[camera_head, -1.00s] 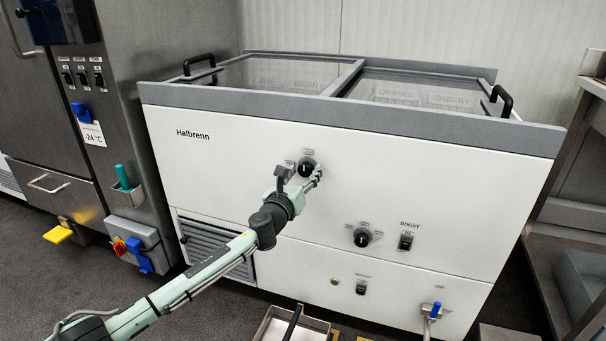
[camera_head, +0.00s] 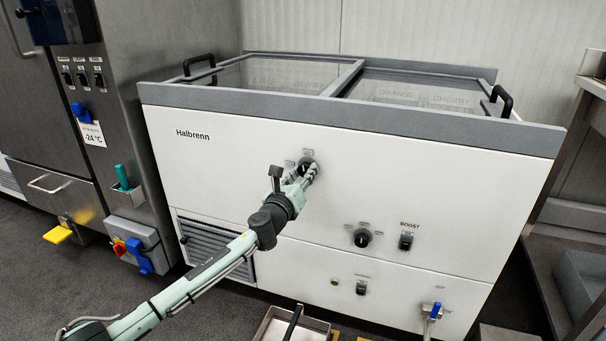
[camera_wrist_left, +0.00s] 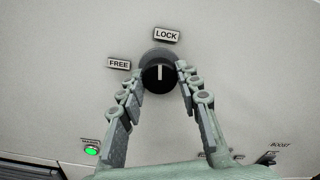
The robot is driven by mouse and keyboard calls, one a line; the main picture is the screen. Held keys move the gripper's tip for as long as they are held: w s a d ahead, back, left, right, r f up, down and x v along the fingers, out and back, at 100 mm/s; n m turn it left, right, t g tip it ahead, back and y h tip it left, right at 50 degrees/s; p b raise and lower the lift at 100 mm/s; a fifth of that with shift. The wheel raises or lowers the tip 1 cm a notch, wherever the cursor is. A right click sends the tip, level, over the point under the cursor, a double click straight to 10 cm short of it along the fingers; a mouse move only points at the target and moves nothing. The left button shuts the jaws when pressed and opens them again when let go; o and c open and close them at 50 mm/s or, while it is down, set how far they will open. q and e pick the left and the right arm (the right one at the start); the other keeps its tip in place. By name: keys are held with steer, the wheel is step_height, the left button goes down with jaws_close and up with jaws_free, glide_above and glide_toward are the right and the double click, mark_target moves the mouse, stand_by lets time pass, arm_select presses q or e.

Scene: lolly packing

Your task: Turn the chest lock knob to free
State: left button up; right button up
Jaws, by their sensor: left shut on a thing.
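The lock knob (camera_head: 306,166) is a round black knob on the white front of the Halbrenn chest (camera_head: 225,150). In the left wrist view the knob (camera_wrist_left: 159,73) has a pale pointer line directed up, toward the LOCK label (camera_wrist_left: 166,35). The FREE label (camera_wrist_left: 119,64) is to its left. My left gripper (camera_wrist_left: 160,80) has a finger on each side of the knob and is shut on it. In the head view the left gripper (camera_head: 306,172) partly covers the knob. My right gripper is not in view.
A second black knob (camera_head: 362,237) and the BOOST switch (camera_head: 405,242) are lower right on the chest. A blue-handled tap (camera_head: 434,311) is at the bottom right. A tray (camera_head: 272,328) lies in front. A steel cabinet (camera_head: 165,45) stands at the left.

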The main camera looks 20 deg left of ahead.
arm_select(q)
steer(key=n, duration=0.2)
steer(key=shift+n, duration=0.4)
steer(key=n, duration=0.2)
steer(key=shift+n, duration=0.4)
steer(key=n, duration=0.2)
steer(key=shift+n, duration=0.3)
steer(key=n, duration=0.2)
steer(key=shift+n, duration=0.4)
steer(key=shift+n+p, duration=0.35)
steer(key=shift+n, duration=2.15)
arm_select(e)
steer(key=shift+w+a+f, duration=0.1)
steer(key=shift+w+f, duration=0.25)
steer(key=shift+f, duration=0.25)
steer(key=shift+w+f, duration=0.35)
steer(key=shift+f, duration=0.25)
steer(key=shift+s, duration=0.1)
